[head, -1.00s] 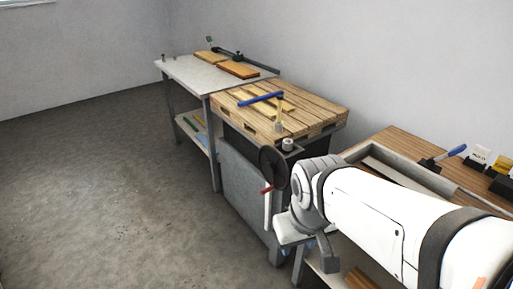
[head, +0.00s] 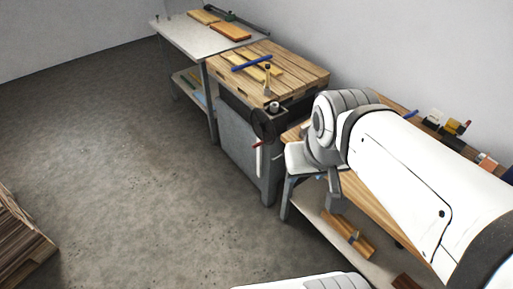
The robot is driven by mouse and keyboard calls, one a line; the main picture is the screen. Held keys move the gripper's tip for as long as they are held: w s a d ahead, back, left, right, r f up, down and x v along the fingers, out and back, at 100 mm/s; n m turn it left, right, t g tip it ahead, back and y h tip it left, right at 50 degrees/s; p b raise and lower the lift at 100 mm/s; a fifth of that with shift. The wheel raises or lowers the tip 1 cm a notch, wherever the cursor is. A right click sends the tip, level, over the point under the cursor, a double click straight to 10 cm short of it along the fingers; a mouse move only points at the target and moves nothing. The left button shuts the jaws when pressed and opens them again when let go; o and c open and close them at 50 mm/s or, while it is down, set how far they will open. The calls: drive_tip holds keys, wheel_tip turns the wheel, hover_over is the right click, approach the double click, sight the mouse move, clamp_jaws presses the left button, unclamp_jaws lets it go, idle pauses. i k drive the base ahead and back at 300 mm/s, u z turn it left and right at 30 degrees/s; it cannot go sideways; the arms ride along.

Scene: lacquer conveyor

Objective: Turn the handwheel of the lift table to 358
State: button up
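The lift table (head: 237,145) stands mid-view, a grey body under a slatted wooden top. Its handwheel (head: 263,124) is a dark disc on the near side, seen at a steep angle. A red handle (head: 257,143) sticks out at its lower edge. A pale upright strip shows just below the handle. The wheel's setting cannot be read from here. My white arm reaches in from the right, with its rounded joint right of the handwheel and apart from it in the picture.
A blue-handled tool (head: 252,63) lies on the wooden top. A pale bench (head: 193,36) with boards stands behind. A wooden workbench (head: 378,205) with small items is partly behind my arm. A slatted wooden object (head: 22,240) is at lower left. The floor between is clear.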

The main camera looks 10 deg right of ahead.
sight(262, 126)
drive_tip(key=k, duration=1.2)
drive_tip(key=z, duration=0.1)
drive_tip(key=i, duration=2.25)
drive_tip(key=u, duration=1.2)
